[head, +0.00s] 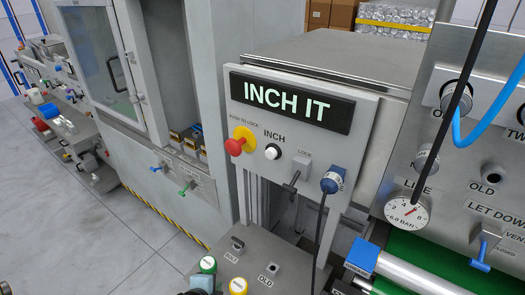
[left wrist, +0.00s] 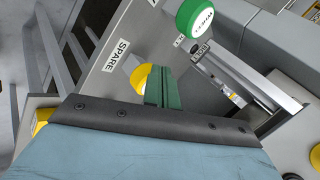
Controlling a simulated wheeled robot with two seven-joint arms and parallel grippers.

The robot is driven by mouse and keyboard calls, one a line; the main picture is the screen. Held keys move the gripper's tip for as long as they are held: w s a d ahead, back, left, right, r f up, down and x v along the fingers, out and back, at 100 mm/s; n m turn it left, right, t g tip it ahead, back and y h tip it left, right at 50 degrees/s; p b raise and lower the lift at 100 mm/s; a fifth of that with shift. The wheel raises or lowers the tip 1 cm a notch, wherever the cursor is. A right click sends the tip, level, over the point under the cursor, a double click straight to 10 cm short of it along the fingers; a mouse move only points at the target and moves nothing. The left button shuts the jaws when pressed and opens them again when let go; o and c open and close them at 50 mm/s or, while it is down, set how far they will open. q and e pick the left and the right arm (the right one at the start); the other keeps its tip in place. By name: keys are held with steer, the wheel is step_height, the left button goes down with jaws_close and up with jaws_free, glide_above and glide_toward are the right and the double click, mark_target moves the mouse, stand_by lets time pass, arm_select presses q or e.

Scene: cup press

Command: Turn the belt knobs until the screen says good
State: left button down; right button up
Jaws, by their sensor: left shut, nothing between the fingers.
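The screen (head: 292,103) on the upright panel reads "INCH IT" in the head view. A green-capped knob (head: 208,265) and a yellow-capped knob (head: 238,286) stand on the low grey console at the bottom. The left wrist view shows a green-capped knob (left wrist: 203,17) above my fingers and a yellow round part (left wrist: 138,79) by the "SPARE" label, partly hidden by them. My left gripper (left wrist: 165,84) is shut and empty; I cannot tell whether it touches the yellow part. Part of it shows at the head view's bottom edge. My right gripper is out of view.
The panel has a red push button (head: 235,147), a white inch button (head: 272,152) and a lock lever (head: 291,182). A black cable hangs from a blue plug (head: 332,181). A roller (head: 405,272), green belt (head: 420,250) and pressure gauge (head: 407,212) are at right. Open floor lies left.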

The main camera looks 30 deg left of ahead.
mark_target(269, 155)
arm_select(q)
steer(key=w+r+m+t+h+p, duration=0.1)
steer(key=w+r+m+t, duration=0.1)
steer(key=r+m, duration=0.6)
steer(key=w+d+r+m+t+h+p, duration=0.1)
steer(key=r+m+t, duration=0.3)
steer(key=r+m, duration=0.4)
steer(key=w+r+m+t+h+p, duration=0.1)
steer(key=w+r+m+t+h, duration=0.1)
steer(key=r+m, duration=0.6)
step_height(269, 155, up, 6)
steer(key=shift+w+d+f+t, duration=0.15)
steer(key=shift+w+d+t, duration=0.15)
steer(key=shift+w+t, duration=0.6)
steer(key=shift+w, duration=0.15)
steer(key=w, duration=0.4)
steer(key=w+d+p, duration=0.1)
steer(key=w, duration=0.4)
steer(key=w+d+p, duration=0.1)
steer(key=w, duration=0.3)
steer(key=shift+w, duration=0.4)
